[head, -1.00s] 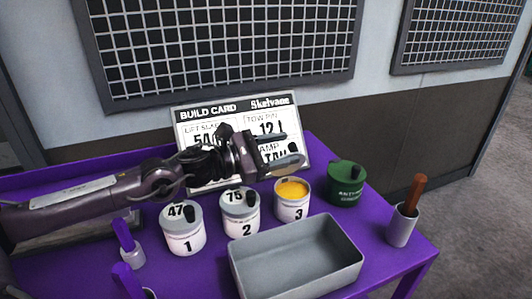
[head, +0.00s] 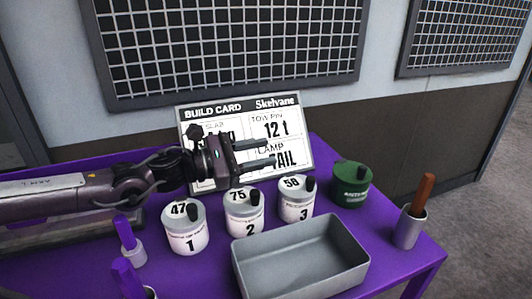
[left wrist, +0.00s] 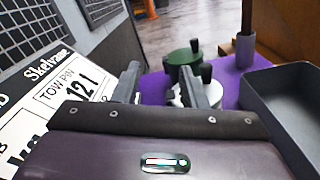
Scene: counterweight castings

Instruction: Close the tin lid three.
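Tin three (head: 297,206) stands on the purple table with its grey lid (head: 296,184) on top, marked 50, with a black knob. The lid looks seated flat and the yellow contents are hidden. My left gripper (head: 268,153) is open and empty, behind and to the left of tin three and above it, in front of the build card. In the left wrist view its two fingers (left wrist: 163,88) are spread apart, with part of a pale lid (left wrist: 180,98) showing beyond and between them. My right gripper is not in view.
Tin 1 (head: 186,236) and tin 2 (head: 244,219) stand lidded to the left. A green tin (head: 350,190) stands to the right, with a cup (head: 409,230) holding a brown handle. A grey tray (head: 300,275) lies in front. The build card (head: 290,125) leans behind.

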